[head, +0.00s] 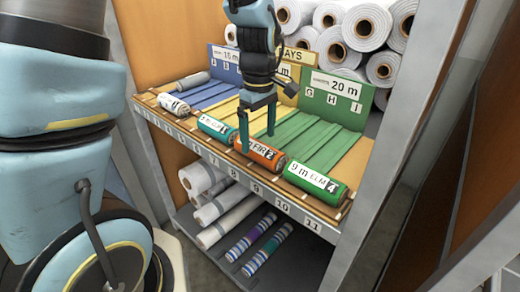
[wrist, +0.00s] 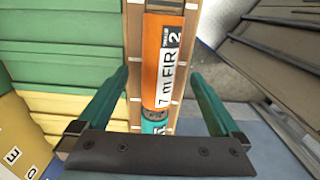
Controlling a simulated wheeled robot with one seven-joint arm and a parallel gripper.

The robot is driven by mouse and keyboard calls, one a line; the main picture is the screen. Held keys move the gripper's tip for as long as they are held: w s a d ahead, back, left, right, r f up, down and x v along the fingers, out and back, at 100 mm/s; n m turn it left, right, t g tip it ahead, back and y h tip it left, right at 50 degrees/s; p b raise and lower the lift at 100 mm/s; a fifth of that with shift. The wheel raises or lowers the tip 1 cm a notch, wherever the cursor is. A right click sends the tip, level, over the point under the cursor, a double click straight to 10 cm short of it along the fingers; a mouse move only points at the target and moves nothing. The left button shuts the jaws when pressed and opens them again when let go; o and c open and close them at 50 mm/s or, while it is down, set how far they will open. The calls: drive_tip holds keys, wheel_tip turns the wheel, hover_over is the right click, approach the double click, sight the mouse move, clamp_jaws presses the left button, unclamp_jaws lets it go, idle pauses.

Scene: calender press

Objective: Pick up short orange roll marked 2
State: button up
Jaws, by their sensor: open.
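The short orange roll (head: 262,156) marked 2 lies on the front ledge of the shelf, its label reading FIR. It also shows in the wrist view (wrist: 152,50), where the label reads 7 m FIR. My gripper (head: 257,142) points down at it with jaws open and empty. In the wrist view the two teal fingers (wrist: 160,76) stand apart on either side of the roll's line, with gaps to both sides. I cannot tell how far the fingertips reach down beside it. In the head view the fingers cover part of the roll's left end.
A teal roll (head: 216,128) lies left of the orange one and a green roll (head: 316,182) right of it, both close. A white roll (head: 173,105) lies further left. Blue, yellow and green (head: 318,142) slatted lanes lie behind. A grey post (head: 385,140) stands at right.

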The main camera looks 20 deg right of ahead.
sight(259, 144)
drive_tip(key=shift+f+p, duration=0.35)
drive_tip(key=shift+f, duration=1.35)
drive_tip(key=c, duration=1.5)
